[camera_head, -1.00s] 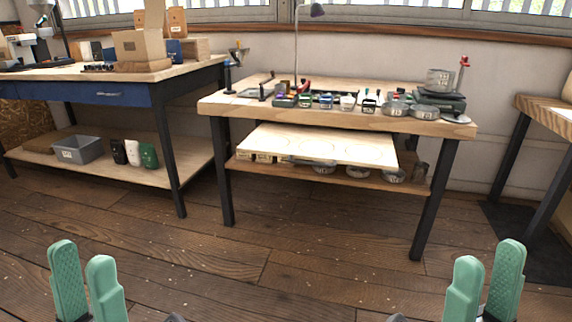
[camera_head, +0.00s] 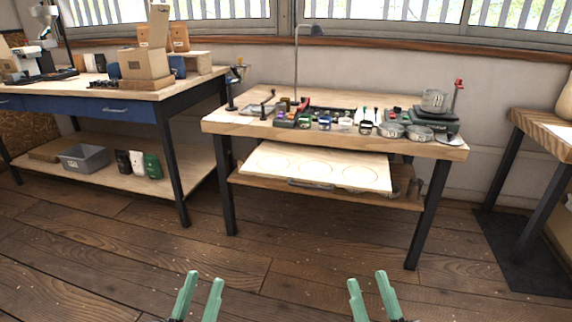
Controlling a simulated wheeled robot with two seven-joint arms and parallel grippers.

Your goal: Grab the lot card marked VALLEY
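No card with readable VALLEY lettering can be made out in the head view; items on the benches are too small to read. My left gripper (camera_head: 200,296) is at the bottom of the picture, its two green fingers apart with nothing between them. My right gripper (camera_head: 370,297) is to its right, also with fingers apart and empty. Both are over the floor, well short of the middle workbench (camera_head: 300,132).
The middle bench holds small jars and tins, a scale (camera_head: 434,119) and a lamp (camera_head: 311,31); a pale board with circles (camera_head: 300,168) juts out below. A blue-drawer bench (camera_head: 118,108) stands left, another table (camera_head: 541,122) right. The floor in front is clear.

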